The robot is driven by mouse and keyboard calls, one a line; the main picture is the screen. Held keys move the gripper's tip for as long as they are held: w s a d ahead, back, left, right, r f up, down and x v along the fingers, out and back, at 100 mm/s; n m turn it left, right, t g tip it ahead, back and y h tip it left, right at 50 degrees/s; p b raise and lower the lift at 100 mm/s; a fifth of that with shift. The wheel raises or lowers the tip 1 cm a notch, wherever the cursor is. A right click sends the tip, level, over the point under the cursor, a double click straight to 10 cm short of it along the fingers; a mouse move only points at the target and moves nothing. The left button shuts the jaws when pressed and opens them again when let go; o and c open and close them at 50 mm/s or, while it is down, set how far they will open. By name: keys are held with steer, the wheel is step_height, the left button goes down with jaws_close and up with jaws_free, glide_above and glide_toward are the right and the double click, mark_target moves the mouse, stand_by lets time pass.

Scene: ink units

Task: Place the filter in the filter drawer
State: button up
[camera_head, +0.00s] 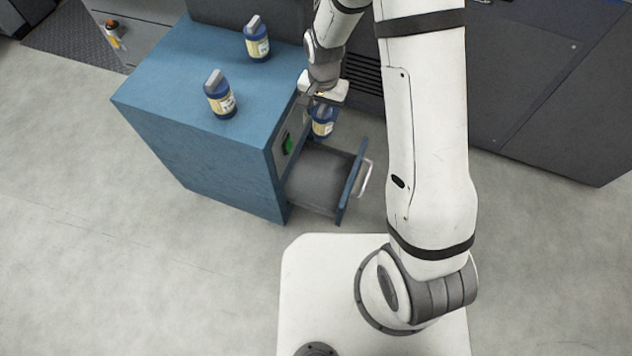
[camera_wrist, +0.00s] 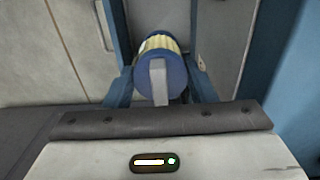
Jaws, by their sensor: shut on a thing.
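A blue filter (camera_head: 323,122) with a pale label hangs below my gripper (camera_head: 318,101), above the back of the open filter drawer (camera_head: 318,178). In the wrist view, my gripper (camera_wrist: 160,88) is shut on the grey tab on top of the filter (camera_wrist: 162,50). The drawer is pulled out of the blue cabinet (camera_head: 215,165) and its visible floor is bare. Part of the drawer's far side is hidden behind the filter and arm.
Two similar blue filters stand on the cabinet top, one near the front (camera_head: 221,101) and one farther back (camera_head: 257,46). The drawer front has a pale handle (camera_head: 365,180). A dark machine (camera_head: 540,95) stands behind and to the right. Floor left of the cabinet is clear.

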steer(key=f+b, duration=0.4)
steer(key=f, duration=1)
steer(key=f+b, duration=0.5)
steer(key=f, duration=0.9)
steer(key=shift+s+a+f, duration=0.15)
steer(key=shift+s+f, duration=0.05)
steer(key=shift+f+b, duration=0.2)
steer(key=shift+b, duration=0.15)
steer(key=o, duration=1)
